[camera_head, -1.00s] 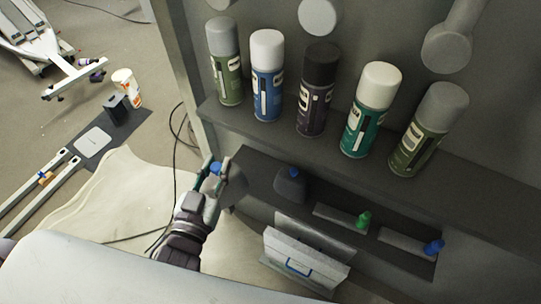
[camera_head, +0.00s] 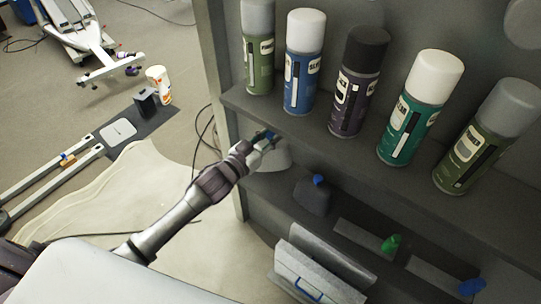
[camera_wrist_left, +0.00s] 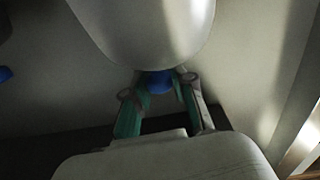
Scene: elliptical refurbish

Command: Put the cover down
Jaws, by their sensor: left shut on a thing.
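A pale grey rounded piece, which I take to be the cover (camera_head: 275,159), is at the left end of the lower shelf space. It fills the top of the left wrist view (camera_wrist_left: 145,30), with a blue knob (camera_wrist_left: 159,82) on it. My left gripper (camera_head: 268,137) reaches in under the upper shelf's edge. In the left wrist view its green-lined fingers (camera_wrist_left: 160,90) are shut around the blue knob. I cannot tell whether the cover touches the lower shelf. My right gripper is not in view.
Several spray cans, one of them blue (camera_head: 304,62), line the upper shelf (camera_head: 290,128) just above my gripper. A dark bottle with a blue cap (camera_head: 313,195) stands to the right on the lower shelf. A grey box (camera_head: 322,270) is in front.

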